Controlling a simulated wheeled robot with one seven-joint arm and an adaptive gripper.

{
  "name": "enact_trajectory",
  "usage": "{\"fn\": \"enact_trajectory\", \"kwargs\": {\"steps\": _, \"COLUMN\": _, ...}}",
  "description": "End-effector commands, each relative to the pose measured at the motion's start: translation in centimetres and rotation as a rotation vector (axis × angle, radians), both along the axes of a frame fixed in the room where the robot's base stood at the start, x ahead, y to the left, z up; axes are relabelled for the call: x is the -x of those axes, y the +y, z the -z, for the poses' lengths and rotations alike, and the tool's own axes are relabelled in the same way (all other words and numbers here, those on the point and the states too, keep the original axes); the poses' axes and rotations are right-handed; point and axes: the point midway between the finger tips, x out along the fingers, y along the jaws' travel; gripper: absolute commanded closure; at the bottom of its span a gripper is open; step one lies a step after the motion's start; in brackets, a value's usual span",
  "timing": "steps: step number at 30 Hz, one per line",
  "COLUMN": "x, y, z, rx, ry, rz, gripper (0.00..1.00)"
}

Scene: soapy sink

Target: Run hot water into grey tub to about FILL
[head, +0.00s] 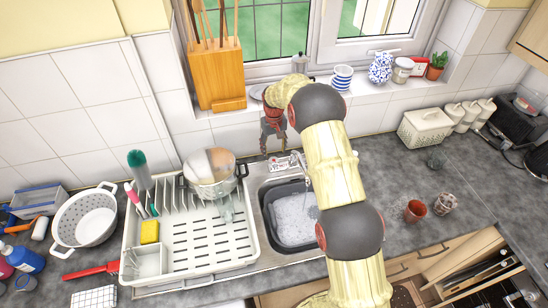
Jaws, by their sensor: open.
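The grey tub (266,212) sits in the sink (257,183) and holds whitish, foamy water. My arm covers its right side. No FILL mark can be made out on it. The tap (297,160) stands behind the tub, partly hidden by my arm. A thin, pale streak shows near the tub's back right, but I cannot tell whether it is running water. My gripper (273,147) is open and appears empty. It points down behind the sink, near the tap and left of it. I cannot tell whether it touches anything.
A white dish rack (190,255) stands left of the sink, with a steel pot (211,186) at its back. A wooden utensil block (214,75) stands by the window, left of my gripper.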

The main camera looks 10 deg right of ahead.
Motion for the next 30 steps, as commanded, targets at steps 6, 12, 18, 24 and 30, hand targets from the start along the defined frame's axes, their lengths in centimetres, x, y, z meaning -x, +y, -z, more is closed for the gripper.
{"fn": "enact_trajectory", "kwargs": {"steps": 6, "x": -0.1, "y": 0.0, "z": -3.5, "rx": 0.0, "ry": -0.002, "rz": 0.0, "gripper": 0.46}}
{"fn": "enact_trajectory", "kwargs": {"steps": 12, "x": 0.0, "y": 0.0, "z": -4.6, "rx": 0.0, "ry": 0.0, "rz": 0.0, "gripper": 0.46}}
{"fn": "enact_trajectory", "kwargs": {"steps": 18, "x": 0.0, "y": 0.0, "z": -4.7, "rx": 0.0, "ry": 0.0, "rz": 0.0, "gripper": 0.46}}
{"fn": "enact_trajectory", "kwargs": {"steps": 24, "x": 0.0, "y": 0.0, "z": -4.7, "rx": 0.0, "ry": 0.0, "rz": 0.0, "gripper": 0.46}}
{"fn": "enact_trajectory", "kwargs": {"steps": 30, "x": -0.1, "y": -0.1, "z": -3.0, "rx": 0.0, "ry": 0.007, "rz": 0.0, "gripper": 0.46}}
